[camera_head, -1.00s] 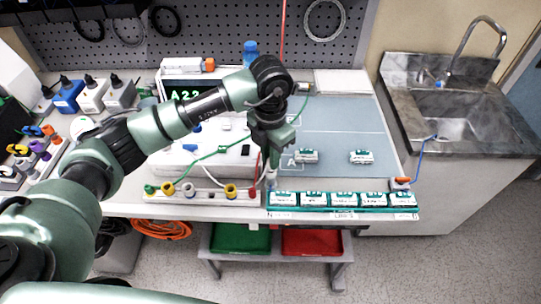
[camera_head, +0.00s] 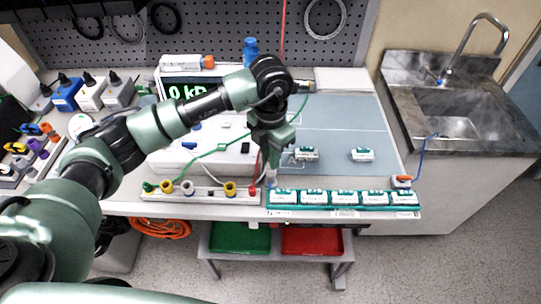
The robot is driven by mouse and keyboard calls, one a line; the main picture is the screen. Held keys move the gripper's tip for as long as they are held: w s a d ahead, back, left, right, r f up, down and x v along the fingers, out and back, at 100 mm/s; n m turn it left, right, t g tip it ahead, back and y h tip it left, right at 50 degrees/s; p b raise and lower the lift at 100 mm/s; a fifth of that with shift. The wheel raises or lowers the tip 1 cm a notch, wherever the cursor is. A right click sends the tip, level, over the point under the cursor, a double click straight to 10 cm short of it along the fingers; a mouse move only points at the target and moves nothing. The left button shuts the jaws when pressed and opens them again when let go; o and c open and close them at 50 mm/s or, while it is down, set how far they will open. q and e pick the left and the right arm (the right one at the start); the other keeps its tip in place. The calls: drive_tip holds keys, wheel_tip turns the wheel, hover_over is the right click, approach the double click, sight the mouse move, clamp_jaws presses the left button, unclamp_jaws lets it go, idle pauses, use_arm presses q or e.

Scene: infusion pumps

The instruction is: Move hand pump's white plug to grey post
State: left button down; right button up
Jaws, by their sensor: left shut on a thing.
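My left gripper (camera_head: 271,175) points down just right of the red post (camera_head: 252,190), near the table's front edge. It is shut on a small whitish piece (camera_head: 271,183), which looks like the white plug. A pale cable (camera_head: 212,176) runs from the white pump unit (camera_head: 225,158) toward the gripper, partly hidden behind the posts. My right gripper is out of view.
A teal rack (camera_head: 343,208) with several white-labelled packs stands right of the strip, close under the gripper. Two similar packs lie on the blue-grey mat (camera_head: 340,120). A blue bottle (camera_head: 251,52) stands at the back. A sink (camera_head: 455,115) is at the right.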

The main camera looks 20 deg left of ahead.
use_arm(q)
drive_tip(key=c, duration=0.8)
unclamp_jaws()
drive_tip(key=shift+r+p, duration=1.75)
drive_tip(key=shift+r, duration=1.8)
